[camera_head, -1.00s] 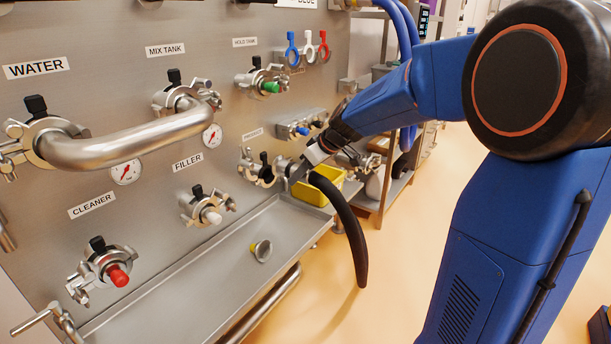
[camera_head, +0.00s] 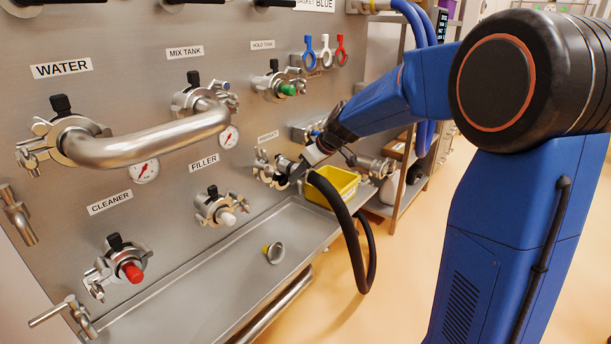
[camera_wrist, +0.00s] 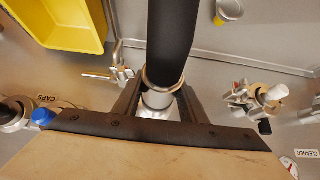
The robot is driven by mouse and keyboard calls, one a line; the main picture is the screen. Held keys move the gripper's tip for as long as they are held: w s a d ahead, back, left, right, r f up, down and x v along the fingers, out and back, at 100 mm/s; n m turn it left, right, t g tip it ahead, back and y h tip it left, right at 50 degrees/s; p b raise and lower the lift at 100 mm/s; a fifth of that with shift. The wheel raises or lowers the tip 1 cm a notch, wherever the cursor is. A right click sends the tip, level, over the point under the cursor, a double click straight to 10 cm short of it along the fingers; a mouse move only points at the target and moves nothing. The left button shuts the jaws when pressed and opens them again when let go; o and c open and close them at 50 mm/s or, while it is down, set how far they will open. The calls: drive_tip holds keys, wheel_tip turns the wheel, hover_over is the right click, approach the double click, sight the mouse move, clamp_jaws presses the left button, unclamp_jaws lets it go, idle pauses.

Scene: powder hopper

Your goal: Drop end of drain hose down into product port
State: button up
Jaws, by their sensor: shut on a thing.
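The drain hose (camera_head: 341,215) is a thick black hose that arcs down from my gripper and loops back up beyond the tray. My gripper (camera_wrist: 157,107) is shut on its metal end fitting (camera_wrist: 156,98) in the wrist view, with the black hose (camera_wrist: 172,45) running up from it. In the head view my gripper (camera_head: 304,165) is close beside the product port (camera_head: 265,168), a steel clamp fitting under a small label. Whether the hose end touches the port is hidden by my gripper and the hose.
A yellow bin (camera_head: 340,183) stands right behind the hose; it also shows in the wrist view (camera_wrist: 60,22). A steel tray (camera_head: 215,270) holds a small cap (camera_head: 274,252). The filler port (camera_head: 217,207) and cleaner port (camera_head: 122,265) jut from the panel.

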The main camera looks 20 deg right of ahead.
drive_tip(key=shift+f, duration=1.85)
drive_tip(key=shift+f, duration=0.35)
drive_tip(key=o, duration=1.3)
drive_tip(key=shift+o, duration=0.9)
drive_tip(key=shift+f, duration=0.1)
drive_tip(key=v, duration=1.7)
drive_tip(key=shift+s+r, duration=0.15)
drive_tip(key=shift+r, duration=0.1)
